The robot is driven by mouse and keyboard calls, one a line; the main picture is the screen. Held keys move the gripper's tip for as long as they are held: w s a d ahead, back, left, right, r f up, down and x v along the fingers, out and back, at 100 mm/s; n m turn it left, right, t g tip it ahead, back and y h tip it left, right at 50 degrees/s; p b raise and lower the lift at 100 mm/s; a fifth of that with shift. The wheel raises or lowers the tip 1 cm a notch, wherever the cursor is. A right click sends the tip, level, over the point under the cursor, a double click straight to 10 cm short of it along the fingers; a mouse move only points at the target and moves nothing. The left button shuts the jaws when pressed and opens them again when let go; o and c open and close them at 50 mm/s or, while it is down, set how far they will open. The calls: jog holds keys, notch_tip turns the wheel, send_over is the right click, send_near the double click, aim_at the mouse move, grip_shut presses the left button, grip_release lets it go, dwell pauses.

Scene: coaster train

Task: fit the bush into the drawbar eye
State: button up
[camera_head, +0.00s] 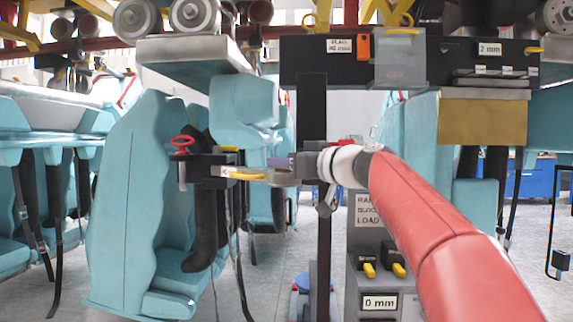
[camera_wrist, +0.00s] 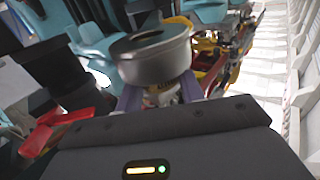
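In the wrist view a grey metal bush (camera_wrist: 155,62), a short thick ring with a dark hole in its top, sits between the purple fingertips of my gripper (camera_wrist: 160,92). The fingers press on both sides of it. In the head view my gripper (camera_head: 283,163) reaches in from the right, level with the end of the drawbar (camera_head: 246,176). The drawbar has a yellow mark and extends right from a black bracket. Its grey right end, where the eye appears to be, is just below the fingertips. Whether bush and eye touch cannot be told.
A red handwheel (camera_head: 182,141) stands above the black bracket, left of the drawbar. A dark upright post (camera_head: 312,110) stands close by my gripper. Teal seats (camera_head: 135,210) hang at the left. A grey block station (camera_head: 376,290) labelled 0 mm stands below my arm.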

jog(key=o, duration=0.3)
jog(key=shift+o, duration=0.2)
jog(key=shift+r, duration=0.1)
jog(key=b+v, duration=0.2)
jog(key=v, duration=1)
jog(key=shift+b, duration=0.4)
